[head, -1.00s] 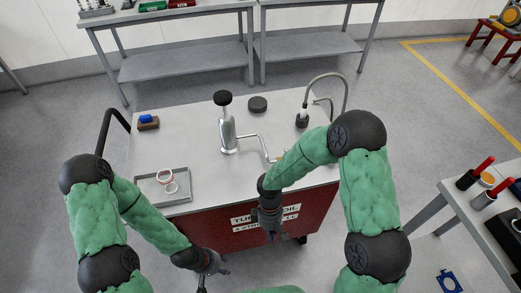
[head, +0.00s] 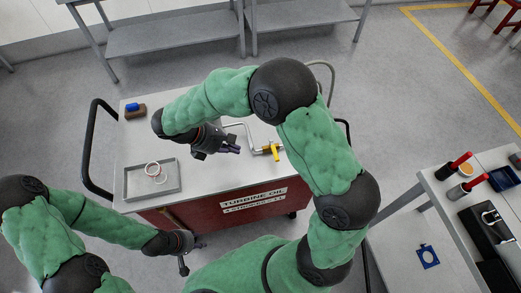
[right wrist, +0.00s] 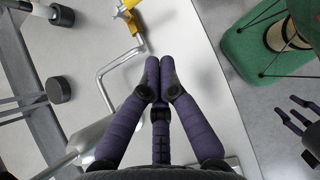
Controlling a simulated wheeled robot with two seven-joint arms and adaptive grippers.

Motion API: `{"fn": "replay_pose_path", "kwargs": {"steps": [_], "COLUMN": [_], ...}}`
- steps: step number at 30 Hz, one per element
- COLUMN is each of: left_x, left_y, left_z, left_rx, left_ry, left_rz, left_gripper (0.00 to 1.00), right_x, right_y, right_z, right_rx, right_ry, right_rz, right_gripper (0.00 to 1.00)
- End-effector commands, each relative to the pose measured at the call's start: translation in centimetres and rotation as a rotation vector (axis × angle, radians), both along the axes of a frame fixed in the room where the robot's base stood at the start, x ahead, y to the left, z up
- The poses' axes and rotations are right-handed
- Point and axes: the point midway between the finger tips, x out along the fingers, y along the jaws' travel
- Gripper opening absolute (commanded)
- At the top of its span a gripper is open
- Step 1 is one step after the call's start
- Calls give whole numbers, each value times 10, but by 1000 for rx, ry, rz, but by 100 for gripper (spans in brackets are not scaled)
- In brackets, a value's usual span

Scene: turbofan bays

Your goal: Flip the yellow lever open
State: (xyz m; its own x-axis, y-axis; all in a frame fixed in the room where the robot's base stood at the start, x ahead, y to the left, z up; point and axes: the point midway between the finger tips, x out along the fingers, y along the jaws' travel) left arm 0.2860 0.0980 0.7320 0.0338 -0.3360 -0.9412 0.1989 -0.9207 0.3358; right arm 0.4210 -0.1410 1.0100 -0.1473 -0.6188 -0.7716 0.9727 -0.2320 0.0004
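The yellow lever (head: 276,152) sits on a small valve at the end of a bent silver pipe (head: 245,129), on the cart top. In the right wrist view the lever (right wrist: 131,5) is at the top edge, partly cut off. My right gripper (head: 233,149) is over the cart, left of the lever and apart from it. In the right wrist view its purple fingertips (right wrist: 160,64) are together with nothing between them. My left gripper (head: 187,254) hangs low in front of the cart, away from the lever; its spread fingers (right wrist: 298,119) show in the right wrist view.
A silver can (right wrist: 85,140) stands near the pipe. A side table (head: 432,180) with red-handled tools is at the right.

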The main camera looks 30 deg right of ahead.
Motion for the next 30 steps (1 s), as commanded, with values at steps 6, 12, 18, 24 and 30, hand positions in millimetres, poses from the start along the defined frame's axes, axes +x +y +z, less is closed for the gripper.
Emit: {"fn": "replay_pose_path", "kwargs": {"steps": [6,12,18,24,30], "left_x": [0,0,0,0,0], "left_y": [0,0,0,0,0], "left_z": [-1,-5,-15,-24,-31], "left_rx": [0,0,0,0,0], "left_ry": [0,0,0,0,0], "left_rz": [0,0,0,0,0], "left_gripper": [40,40,40,40,40], "right_x": [0,-3,-8,-14,-20], "right_y": [0,-10,-32,-55,-81], "right_z": [-1,-15,-43,-72,-84], "right_rx": [1,0,1,2,3], "right_ry": [0,1,2,2,-1], "right_rz": [-1,-3,-4,-5,-5], "right_gripper": [0,0,0,0,0]}}
